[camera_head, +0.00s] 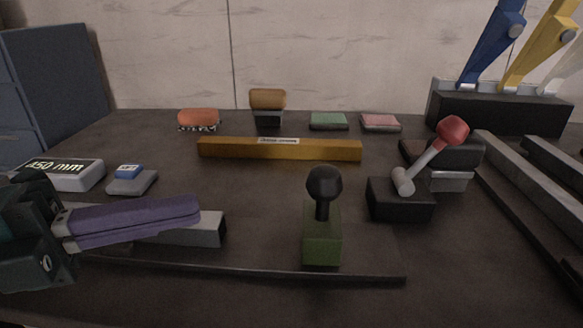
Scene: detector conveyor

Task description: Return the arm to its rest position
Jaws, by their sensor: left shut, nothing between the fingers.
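My left gripper (195,212) reaches in from the left edge, with its dark body at the far left and its long purple fingers pointing right. The fingers are together, with nothing seen between them. They lie in front of a grey metal bar (209,230), whose right end shows past the fingertips. I cannot tell whether they touch it. My right gripper is not in this view.
A green block with a black knob (322,235) stands to the right of the fingertips. A red-knobbed lever (402,200) stands farther right. Behind are a display box (66,178), a blue-button box (133,181) and a yellow bar (280,150).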

